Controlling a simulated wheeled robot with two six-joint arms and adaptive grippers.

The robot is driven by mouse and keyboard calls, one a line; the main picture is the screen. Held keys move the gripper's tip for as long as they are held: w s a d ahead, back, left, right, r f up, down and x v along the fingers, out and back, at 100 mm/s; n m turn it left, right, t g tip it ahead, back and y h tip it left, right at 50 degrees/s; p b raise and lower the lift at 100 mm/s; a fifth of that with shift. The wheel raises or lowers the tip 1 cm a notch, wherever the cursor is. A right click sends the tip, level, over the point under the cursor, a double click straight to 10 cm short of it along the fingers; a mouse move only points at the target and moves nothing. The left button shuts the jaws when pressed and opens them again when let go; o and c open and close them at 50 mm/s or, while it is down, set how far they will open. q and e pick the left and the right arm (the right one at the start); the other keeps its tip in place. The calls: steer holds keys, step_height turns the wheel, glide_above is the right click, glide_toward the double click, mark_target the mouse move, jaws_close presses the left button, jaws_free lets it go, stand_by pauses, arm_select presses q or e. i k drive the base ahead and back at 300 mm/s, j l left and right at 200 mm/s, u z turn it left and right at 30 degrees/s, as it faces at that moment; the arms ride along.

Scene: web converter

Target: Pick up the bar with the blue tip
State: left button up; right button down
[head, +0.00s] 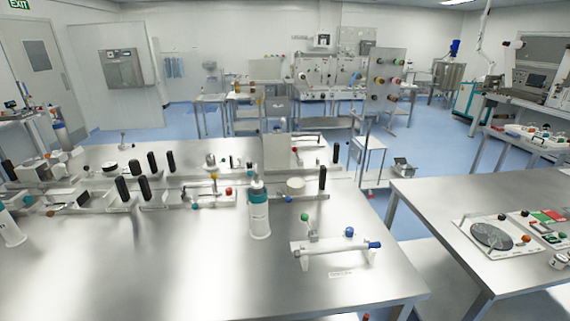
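A pale bar (338,248) with a blue tip (374,245) lies roughly level across a small white stand (308,264) near the right front of the steel table. The blue tip points right. A green knob (304,217) on a short post and a blue ball (349,232) are just behind the bar. Neither of my grippers is in view.
The steel table (190,275) has bare room left of the stand. A white bottle with a teal band (259,210) stands behind and left of it. Fixtures with black handles (145,188) line the back. A second table (450,195) is at the right, across a gap.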

mark_target(297, 253)
steer(key=u, duration=1.5)
steer(key=k+l, duration=0.3)
steer(key=l, duration=0.15)
steer(key=k+l, duration=0.25)
steer(key=l, duration=0.2)
steer(key=k+l, duration=0.3)
steer(key=i+l+u, duration=0.05)
steer(key=l, duration=0.1)
